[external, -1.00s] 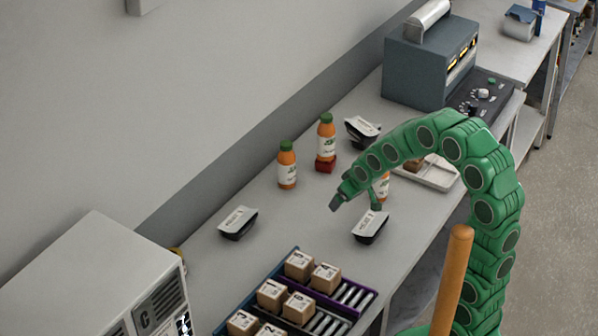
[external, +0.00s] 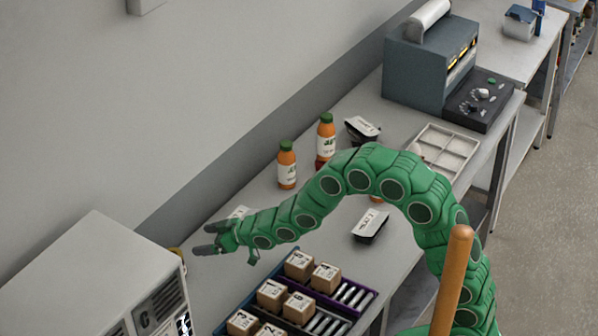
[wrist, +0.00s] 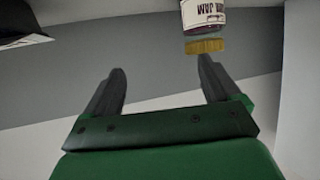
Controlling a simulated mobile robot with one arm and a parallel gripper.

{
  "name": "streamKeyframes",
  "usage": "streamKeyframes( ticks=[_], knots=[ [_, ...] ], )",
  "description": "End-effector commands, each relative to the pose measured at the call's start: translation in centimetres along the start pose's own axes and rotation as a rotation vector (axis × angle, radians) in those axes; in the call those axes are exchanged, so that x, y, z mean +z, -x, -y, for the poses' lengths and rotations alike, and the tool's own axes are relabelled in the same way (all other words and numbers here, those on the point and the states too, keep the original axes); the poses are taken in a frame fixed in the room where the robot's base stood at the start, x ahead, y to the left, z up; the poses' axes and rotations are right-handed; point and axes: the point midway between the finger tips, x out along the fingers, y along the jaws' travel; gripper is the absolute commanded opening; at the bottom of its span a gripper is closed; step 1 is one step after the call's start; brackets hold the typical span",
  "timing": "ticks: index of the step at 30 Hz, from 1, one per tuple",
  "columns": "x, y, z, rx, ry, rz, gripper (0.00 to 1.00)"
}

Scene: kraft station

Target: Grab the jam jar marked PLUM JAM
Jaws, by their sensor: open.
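A jar (wrist: 204,14) with a gold lid and a pale label shows at the top edge of the wrist view, upside down in that picture. The label's end reads "JAM"; the rest is cut off, so I cannot read PLUM for sure. In the external view a small yellowish bit (external: 176,251) shows by the grey cabinet's back corner and may be its lid. My gripper (external: 208,238) is open and empty near the left end of the bench. In the wrist view the jar is beyond my gripper (wrist: 160,66), in line with the right finger, and apart from it.
A grey cabinet (external: 95,265) stands close at the left. Bottles (external: 287,165), black trays with pale tops (external: 371,226) and numbered boxes in a rack (external: 298,265) stand along the bench. A black tray (external: 240,212) is partly hidden behind my arm. The wall runs behind.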

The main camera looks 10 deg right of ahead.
Motion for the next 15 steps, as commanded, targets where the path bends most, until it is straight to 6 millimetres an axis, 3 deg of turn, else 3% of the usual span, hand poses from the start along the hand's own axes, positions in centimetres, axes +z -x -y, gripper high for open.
streamKeyframes(
  ticks=[3, 6, 15],
  knots=[
    [-0.2, -1.9, 3.4, -0.052, 0.014, -0.052, 0.90],
    [-0.1, -2.7, 5.0, -0.079, 0.020, -0.076, 0.90],
    [-0.4, -4.0, 6.1, -0.095, 0.023, -0.097, 0.90]
  ],
)
